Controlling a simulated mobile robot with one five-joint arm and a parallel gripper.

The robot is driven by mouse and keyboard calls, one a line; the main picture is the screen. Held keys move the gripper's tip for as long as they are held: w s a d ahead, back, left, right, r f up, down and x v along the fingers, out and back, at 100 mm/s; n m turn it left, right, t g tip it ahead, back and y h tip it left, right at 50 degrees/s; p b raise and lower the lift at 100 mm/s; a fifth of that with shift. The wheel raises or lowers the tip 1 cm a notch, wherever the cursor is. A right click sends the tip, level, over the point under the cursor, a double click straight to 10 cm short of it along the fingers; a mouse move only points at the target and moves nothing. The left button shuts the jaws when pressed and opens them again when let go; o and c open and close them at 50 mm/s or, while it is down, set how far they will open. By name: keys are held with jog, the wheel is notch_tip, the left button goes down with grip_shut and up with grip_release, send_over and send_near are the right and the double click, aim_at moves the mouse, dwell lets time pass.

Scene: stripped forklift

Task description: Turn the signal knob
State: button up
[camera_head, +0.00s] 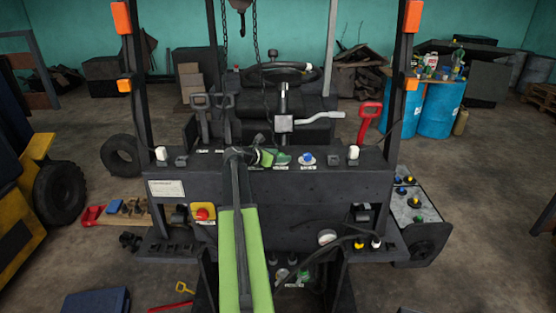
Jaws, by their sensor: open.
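The forklift's black dashboard (330,181) runs across the middle of the view. A blue knob on a light base (307,159) stands on its top, right of centre, with a small label below it. No label is readable, so I cannot tell which control is the signal knob. My gripper (274,158), at the end of my green and black arm, is over the dashboard just left of the blue knob and apart from it. It is open. The gripper and arm hide part of the dashboard, and green parts at the gripper are too small to tell apart.
White switches stand at the dashboard's left (161,154) and right (353,153). A red-handled lever (369,117) and a steering wheel (281,72) rise behind. A red button on a yellow box (202,213) is below left. Dark posts flank the dashboard.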

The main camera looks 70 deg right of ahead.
jog(key=shift+c, duration=0.2)
grip_shut()
jog(key=shift+w+d+m+g+y, duration=0.2)
jog(key=shift+m+g+y, duration=0.1)
jog(key=shift+m+g, duration=0.2)
jog(key=shift+w+d+m+g+y, duration=0.15)
jog(key=shift+m+g+y, duration=0.15)
jog(key=shift+m+g, duration=0.15)
jog(key=shift+m+g+y, duration=0.7)
jog(key=shift+m+g, duration=0.15)
jog(key=shift+m, duration=0.1)
jog(key=shift+s+a+m+g+y, duration=0.15)
jog(key=shift+a+m+g+y, duration=0.15)
jog(key=shift+m, duration=0.1)
jog(key=shift+o, duration=0.2)
grip_release()
jog(key=shift+s, duration=0.1)
jog(key=shift+d, duration=0.1)
jog(key=shift+w, duration=0.2)
